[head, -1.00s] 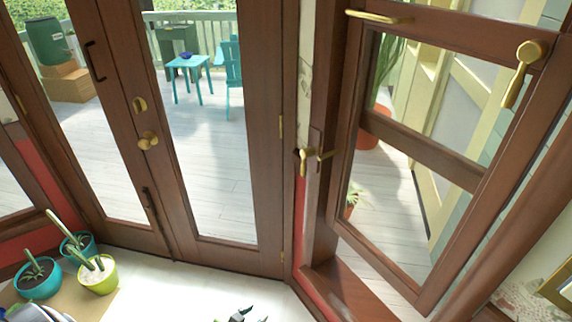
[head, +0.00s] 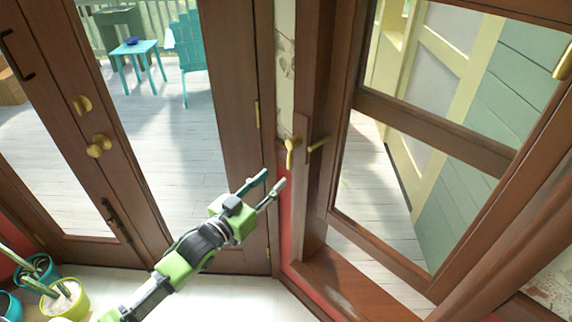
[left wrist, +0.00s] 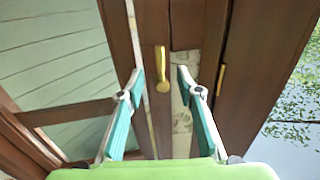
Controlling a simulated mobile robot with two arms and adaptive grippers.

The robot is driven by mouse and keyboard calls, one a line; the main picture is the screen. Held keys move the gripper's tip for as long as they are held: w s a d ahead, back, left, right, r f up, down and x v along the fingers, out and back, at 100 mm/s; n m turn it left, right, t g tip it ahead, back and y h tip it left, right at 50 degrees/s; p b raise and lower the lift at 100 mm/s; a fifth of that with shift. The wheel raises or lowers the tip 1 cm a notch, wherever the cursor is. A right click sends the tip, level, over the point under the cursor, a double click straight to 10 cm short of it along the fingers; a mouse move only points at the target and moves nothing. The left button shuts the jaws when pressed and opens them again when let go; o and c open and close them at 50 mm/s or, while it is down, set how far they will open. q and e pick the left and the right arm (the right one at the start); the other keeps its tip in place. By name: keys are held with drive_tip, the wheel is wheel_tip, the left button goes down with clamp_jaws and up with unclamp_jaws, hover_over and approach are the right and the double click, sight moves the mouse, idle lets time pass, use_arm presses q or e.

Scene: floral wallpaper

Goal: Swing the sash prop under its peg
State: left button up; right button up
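A brass lever (head: 292,150) hangs on the dark wood window post, its rounded end up and its narrow end down. A short brass peg (head: 318,144) sticks out just right of it; I cannot tell for sure which piece is the prop. My left gripper (head: 270,181) is open and empty, below and slightly left of the lever, fingers pointing up and right. In the left wrist view a brass lever (left wrist: 162,68) shows upright beyond and between the two spread fingertips (left wrist: 160,82), apart from them. The peg is not clear there. My right gripper is not in view.
The window sash (head: 435,135) stands at the right, with another brass handle (head: 564,60) on it. Double glass doors with brass knobs (head: 98,146) are at the left. A wooden sill (head: 350,290) lies below the window.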

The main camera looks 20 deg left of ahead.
sight(288, 165)
use_arm(q)
drive_tip(key=x, duration=0.7)
drive_tip(key=shift+w+d+f, duration=0.1)
drive_tip(key=shift+w, duration=0.4)
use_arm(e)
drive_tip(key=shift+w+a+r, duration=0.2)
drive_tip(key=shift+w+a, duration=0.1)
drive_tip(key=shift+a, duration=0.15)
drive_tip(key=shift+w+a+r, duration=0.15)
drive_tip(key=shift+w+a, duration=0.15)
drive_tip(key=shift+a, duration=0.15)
use_arm(q)
clamp_jaws()
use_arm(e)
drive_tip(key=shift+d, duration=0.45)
